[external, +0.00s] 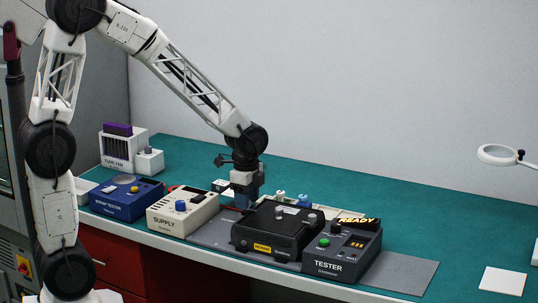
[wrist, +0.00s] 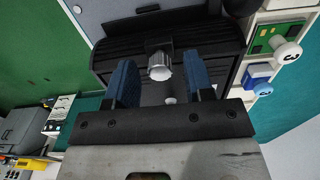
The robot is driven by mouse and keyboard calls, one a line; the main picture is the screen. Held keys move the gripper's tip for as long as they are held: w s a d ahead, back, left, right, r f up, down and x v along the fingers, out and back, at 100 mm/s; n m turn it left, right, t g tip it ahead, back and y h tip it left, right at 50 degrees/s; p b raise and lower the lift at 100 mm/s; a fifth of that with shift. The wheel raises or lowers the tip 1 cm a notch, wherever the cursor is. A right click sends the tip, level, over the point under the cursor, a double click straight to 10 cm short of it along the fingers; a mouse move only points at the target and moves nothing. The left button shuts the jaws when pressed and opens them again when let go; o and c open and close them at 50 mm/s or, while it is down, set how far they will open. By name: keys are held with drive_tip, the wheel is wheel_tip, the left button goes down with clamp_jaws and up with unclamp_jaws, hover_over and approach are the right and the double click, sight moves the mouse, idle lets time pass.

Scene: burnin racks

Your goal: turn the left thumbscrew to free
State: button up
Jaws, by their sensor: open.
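The black unit (external: 262,232) with a ribbed casing sits on the bench; its dark ribbed side also shows in the wrist view (wrist: 112,55). A silver thumbscrew (wrist: 160,68) shows between the blue-padded fingers of my gripper (wrist: 160,80), with a gap on both sides. A second pale round knob (wrist: 170,100) shows lower, partly hidden by the gripper body. In the external view, my gripper (external: 243,200) is open and points down at the left rear of the black unit. I cannot tell how far the thumbscrew is turned.
A tester (external: 345,255) showing "READY" stands right of the black unit. A cream supply box (external: 182,215) and a blue tester (external: 125,200) stand to its left. The green bench is clear at back right.

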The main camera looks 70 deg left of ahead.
drive_tip(key=shift+c, duration=0.4)
clamp_jaws()
